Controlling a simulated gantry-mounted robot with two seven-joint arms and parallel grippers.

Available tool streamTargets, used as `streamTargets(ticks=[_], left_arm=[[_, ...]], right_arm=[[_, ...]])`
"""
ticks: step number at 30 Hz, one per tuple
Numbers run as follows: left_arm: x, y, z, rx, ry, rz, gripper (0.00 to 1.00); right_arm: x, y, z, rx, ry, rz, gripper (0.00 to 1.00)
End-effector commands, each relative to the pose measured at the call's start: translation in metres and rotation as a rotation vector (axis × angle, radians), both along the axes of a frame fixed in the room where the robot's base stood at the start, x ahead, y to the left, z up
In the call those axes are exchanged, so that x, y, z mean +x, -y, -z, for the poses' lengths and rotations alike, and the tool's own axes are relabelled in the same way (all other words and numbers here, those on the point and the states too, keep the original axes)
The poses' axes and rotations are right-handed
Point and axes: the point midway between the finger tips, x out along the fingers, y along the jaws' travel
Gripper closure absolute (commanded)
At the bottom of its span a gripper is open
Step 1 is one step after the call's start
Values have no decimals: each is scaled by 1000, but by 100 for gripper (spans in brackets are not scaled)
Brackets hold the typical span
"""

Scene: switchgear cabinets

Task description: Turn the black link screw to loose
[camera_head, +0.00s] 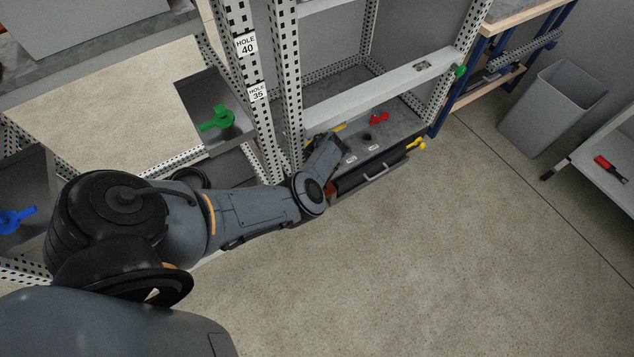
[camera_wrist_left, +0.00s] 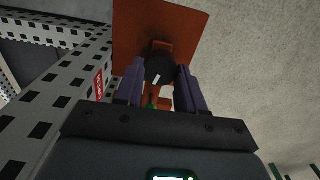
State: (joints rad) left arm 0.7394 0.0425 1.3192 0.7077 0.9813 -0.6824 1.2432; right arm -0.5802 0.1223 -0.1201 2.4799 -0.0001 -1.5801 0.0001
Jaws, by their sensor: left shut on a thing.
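The black link screw (camera_wrist_left: 158,66) is a round black knob with a short, slanted white mark on its face. It sits in front of an orange-brown panel (camera_wrist_left: 190,28) in the left wrist view. My left gripper (camera_wrist_left: 157,84) has its two fingers on either side of the knob and is shut on it. In the head view my left arm reaches low beside the cabinet, and its wrist hides the screw and the fingers. A small orange-red patch (camera_head: 331,189) shows beside the wrist. My right gripper is in neither view.
Perforated cabinet posts (camera_head: 285,90) stand close to my left arm. A drawer with a grey handle (camera_head: 376,172) lies right of the wrist. Red (camera_head: 379,118), yellow (camera_head: 416,145) and green (camera_head: 216,118) handles are nearby. The floor (camera_head: 430,250) in front is clear.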

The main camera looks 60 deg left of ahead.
Motion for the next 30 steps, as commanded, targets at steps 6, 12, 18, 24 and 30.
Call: streamTargets(ticks=[6,12,18,24,30], left_arm=[[0,0,2,0,1,-136,92],[0,1,1,-1,0,-208,92],[0,1,1,0,0,-236,92],[0,1,0,0,0,-241,92],[0,1,0,0,0,-240,58]], right_arm=[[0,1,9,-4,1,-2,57],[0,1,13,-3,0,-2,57],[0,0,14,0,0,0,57],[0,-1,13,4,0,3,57],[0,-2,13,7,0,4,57]])
